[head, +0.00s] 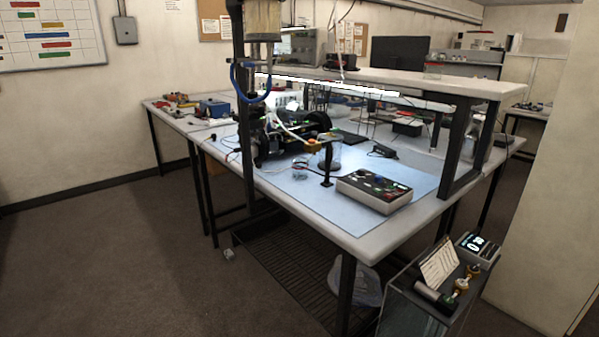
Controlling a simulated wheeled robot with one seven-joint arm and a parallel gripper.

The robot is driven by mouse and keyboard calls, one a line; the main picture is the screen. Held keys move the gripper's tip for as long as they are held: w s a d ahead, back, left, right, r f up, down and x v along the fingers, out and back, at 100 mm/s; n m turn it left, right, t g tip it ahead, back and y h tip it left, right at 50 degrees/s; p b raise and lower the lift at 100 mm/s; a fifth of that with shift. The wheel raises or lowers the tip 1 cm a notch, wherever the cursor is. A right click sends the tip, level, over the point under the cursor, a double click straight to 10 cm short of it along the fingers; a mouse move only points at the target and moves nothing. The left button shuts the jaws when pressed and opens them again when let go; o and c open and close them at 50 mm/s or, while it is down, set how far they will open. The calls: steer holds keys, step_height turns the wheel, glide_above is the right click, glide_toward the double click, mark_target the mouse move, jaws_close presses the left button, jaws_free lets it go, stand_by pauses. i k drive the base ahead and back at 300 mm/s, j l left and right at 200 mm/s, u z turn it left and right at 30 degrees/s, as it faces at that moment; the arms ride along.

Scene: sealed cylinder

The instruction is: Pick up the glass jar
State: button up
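At this size I cannot tell which of the two is the named jar. I do not see my gripper in the head view.
A grey control box (374,191) sits on the mat's right side. A dark upright post (245,130) with a blue hose rises at the bench's left edge. A low cart (415,300) stands front right. The floor (120,260) at left is clear.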

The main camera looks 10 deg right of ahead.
mark_target(300, 163)
steer(key=i+j, duration=0.45)
steer(key=i+j+u, duration=0.1)
steer(key=i+j, duration=0.35)
steer(key=i, duration=0.15)
steer(key=i+j, duration=0.4)
steer(key=i, duration=0.15)
steer(key=i+j+u, duration=0.1)
steer(key=i+j, duration=0.35)
steer(key=i+l, duration=0.15)
steer(key=i, duration=0.2)
steer(key=i+l, duration=0.15)
steer(key=i, duration=0.2)
steer(key=u, duration=0.05)
